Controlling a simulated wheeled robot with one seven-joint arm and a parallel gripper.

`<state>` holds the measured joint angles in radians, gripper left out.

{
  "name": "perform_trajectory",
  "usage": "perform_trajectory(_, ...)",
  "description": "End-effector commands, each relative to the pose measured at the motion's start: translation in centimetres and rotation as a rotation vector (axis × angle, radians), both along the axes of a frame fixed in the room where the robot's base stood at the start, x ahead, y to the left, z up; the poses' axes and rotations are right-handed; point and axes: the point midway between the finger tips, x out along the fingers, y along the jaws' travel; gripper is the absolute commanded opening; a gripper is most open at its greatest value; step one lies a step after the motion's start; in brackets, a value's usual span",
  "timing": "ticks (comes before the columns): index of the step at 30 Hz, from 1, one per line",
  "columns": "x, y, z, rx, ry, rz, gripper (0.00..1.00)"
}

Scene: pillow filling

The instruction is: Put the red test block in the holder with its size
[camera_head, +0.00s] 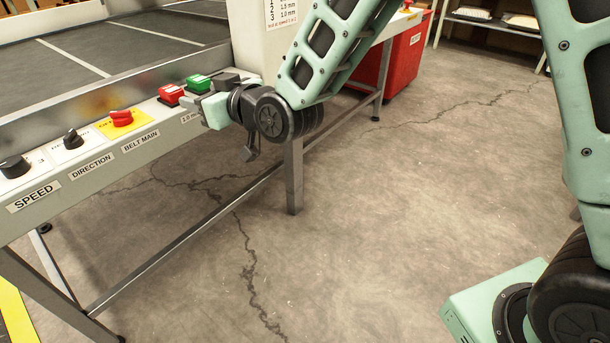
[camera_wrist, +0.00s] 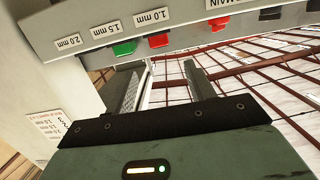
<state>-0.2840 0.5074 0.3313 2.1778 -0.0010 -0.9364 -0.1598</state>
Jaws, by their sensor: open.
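The red test block (camera_head: 169,95) stands on the front rail of the belt machine, by the end of my gripper. In the wrist view the red block (camera_wrist: 158,40) is beside the 1.0 mm label, just ahead of the gap between my fingers. A green block (camera_head: 198,83) stands next to it, beside the 1.5 mm label (camera_wrist: 105,29). A 2.0 mm label (camera_wrist: 69,42) follows, with no coloured block by it. My gripper (camera_head: 188,104) is at the rail, partly hidden by its own wrist. In the wrist view my gripper (camera_wrist: 163,64) is open, with nothing between its fingers.
The rail also carries a red knob (camera_head: 122,118) on a yellow plate and black knobs (camera_head: 73,139) for direction and speed. A printed sign (camera_head: 280,12) is on the upright panel behind my arm. The cracked floor in front is clear.

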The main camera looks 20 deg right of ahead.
Motion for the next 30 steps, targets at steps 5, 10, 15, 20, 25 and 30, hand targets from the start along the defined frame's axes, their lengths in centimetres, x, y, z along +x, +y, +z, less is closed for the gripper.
perform_trajectory(5,-2.5,0.2,-0.7,-0.068,0.110,0.032,0.54)
perform_trajectory(10,-9.7,-1.2,-3.2,-0.250,0.385,0.086,0.54)
perform_trajectory(15,-19.0,-5.3,-5.6,-0.466,0.692,0.113,0.54)
perform_trajectory(20,-27.2,-10.1,-6.5,-0.646,0.937,0.106,0.54)
perform_trajectory(25,-32.3,-13.6,-6.5,-0.765,1.091,0.092,0.54)
perform_trajectory(30,-33.8,-14.6,-6.5,-0.798,1.137,0.084,0.54)
